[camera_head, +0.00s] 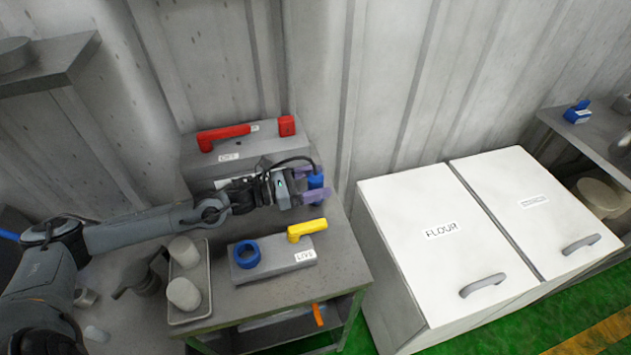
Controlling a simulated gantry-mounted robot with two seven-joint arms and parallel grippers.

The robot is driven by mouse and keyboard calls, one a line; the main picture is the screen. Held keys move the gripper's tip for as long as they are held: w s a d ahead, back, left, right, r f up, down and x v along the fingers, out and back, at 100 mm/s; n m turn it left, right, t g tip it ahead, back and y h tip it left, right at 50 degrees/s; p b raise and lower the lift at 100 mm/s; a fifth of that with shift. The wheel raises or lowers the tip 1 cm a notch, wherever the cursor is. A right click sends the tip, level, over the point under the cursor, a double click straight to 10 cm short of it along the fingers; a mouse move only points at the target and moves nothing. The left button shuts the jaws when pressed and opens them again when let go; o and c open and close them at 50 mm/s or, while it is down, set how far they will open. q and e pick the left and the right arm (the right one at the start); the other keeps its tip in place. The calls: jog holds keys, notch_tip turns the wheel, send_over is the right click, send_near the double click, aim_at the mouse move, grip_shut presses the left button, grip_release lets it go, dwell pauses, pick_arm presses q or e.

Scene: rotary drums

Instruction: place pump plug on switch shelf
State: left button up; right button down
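My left gripper (315,184), with purple fingers, reaches across the grey bench from the left. Its fingers lie on either side of a small blue plug (316,181) at the right end of the rear switch box. Whether they press on it is too small to tell. A black cable arcs above the gripper beside the plug. The rear switch box (232,155) has a red lever (223,136) and sits on the bench (345,262). A front box (273,266) labelled LIVE carries a blue ring socket (246,254) and a yellow lever (306,230). My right gripper is not in view.
A tray (205,308) with two pale cups stands left of the front box. An orange handle (318,315) shows below the benchtop. White bins (440,260), one marked FLOUR, stand to the right. A far-right shelf (570,132) holds a blue item (577,113). An upper-left shelf (50,68) juts out.

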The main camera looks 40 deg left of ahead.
pick_arm(q)
jog(key=shift+r, duration=0.2)
jog(key=shift+s+a+p, duration=0.3)
jog(key=shift+s+p, duration=0.1)
jog(key=shift+p, duration=0.2)
jog(key=p+v, duration=0.2)
jog(key=shift+s+a+r, duration=0.1)
jog(key=shift+s+a, duration=0.1)
jog(key=shift+s, duration=0.15)
jog(key=shift+p+v, duration=0.45)
jog(key=shift+v, duration=0.4)
jog(key=shift+f, duration=0.2)
jog(key=shift+r, duration=0.1)
